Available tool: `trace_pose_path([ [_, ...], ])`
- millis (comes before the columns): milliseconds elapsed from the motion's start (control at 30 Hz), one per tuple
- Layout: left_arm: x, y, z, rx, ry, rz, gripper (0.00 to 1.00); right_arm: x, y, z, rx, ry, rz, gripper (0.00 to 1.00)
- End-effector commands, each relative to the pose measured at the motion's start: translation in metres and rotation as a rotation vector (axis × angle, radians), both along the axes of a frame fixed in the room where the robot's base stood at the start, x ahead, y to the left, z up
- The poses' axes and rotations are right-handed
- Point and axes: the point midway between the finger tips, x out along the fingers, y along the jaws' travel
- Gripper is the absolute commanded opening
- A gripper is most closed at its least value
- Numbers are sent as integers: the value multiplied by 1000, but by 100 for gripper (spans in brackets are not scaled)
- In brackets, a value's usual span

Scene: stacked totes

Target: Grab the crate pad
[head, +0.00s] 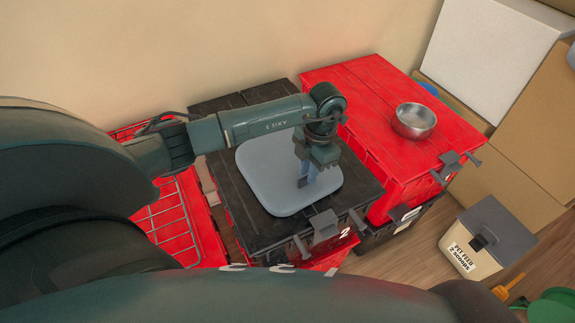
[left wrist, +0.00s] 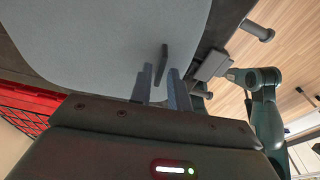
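The crate pad (head: 275,174) is a flat blue-grey slab with rounded corners. It lies on the black lid of a tote, and it also fills the upper part of the left wrist view (left wrist: 90,45). My left gripper (head: 305,184) points down over the right part of the pad. In the left wrist view its two fingers (left wrist: 162,80) stand apart, with a thin dark upright tab (left wrist: 164,58) on the pad between them. I cannot tell whether either finger touches the tab. My right gripper does not show in either view.
The pad's tote has a black lid (head: 262,232) and front latches. A red tote (head: 375,85) to the right carries a metal bowl (head: 414,121). A red wire crate (head: 172,215) is at left. A pet feed bin (head: 475,240) and cardboard boxes (head: 545,130) stand at right.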

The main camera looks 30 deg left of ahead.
Motion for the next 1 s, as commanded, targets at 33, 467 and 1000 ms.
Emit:
trace_pose_path([
  [33, -2, -1, -10, -1, 4, 1, 18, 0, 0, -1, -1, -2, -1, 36],
  [467, -3, 1, -23, 0, -1, 0, 11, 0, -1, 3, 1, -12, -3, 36],
  [1000, -2, 1, -22, 0, -1, 0, 0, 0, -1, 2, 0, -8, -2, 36],
])
